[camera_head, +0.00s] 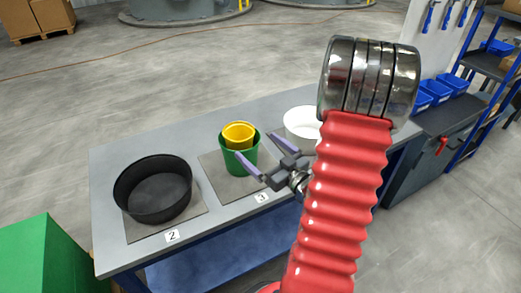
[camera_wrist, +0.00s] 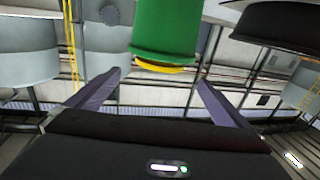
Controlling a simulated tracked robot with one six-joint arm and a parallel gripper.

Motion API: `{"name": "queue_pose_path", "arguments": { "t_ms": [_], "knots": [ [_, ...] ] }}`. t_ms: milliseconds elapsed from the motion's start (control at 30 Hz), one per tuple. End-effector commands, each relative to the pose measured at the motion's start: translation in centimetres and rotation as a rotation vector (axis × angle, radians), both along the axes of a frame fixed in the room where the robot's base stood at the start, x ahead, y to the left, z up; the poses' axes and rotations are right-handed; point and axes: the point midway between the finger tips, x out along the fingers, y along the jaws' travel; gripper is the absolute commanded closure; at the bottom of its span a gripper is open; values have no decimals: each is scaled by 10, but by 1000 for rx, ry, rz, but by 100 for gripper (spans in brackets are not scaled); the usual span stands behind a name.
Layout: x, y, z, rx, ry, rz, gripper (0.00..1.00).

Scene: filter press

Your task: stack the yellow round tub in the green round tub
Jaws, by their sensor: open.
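The green round tub (camera_head: 240,164) stands upright on the grey mat marked 3. The yellow round tub (camera_head: 238,130) sits inside it, with its upper part showing above the green rim. In the wrist view, which appears upside down, the green tub (camera_wrist: 165,28) is at the top centre, with a strip of the yellow tub (camera_wrist: 158,67) below it. My gripper (camera_head: 254,145) is open and empty, at the tubs' right front side. Its purple fingers point toward them in the wrist view (camera_wrist: 159,75). The yellow tub's lower part is hidden inside the green tub.
A wide black round tub (camera_head: 154,190) stands on mat 2 at the left of the grey table (camera_head: 122,152). A white round tub (camera_head: 301,123) stands to the right, partly behind my arm. Blue bins (camera_head: 436,91) are farther right. A green block (camera_head: 50,258) is at lower left.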

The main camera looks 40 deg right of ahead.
Motion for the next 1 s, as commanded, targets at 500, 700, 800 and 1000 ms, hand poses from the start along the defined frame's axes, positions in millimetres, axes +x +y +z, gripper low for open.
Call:
{"name": "queue_pose_path", "arguments": {
  "t_ms": [500, 700, 800, 1000],
  "knots": [
    [25, 6, 6, -82, 122, -24, 0],
    [43, 13, 15, -150, 249, -72, 0],
    [49, 17, 21, -174, 305, -98, 0],
    [55, 32, 39, -206, 414, -151, 0]
  ]
}}
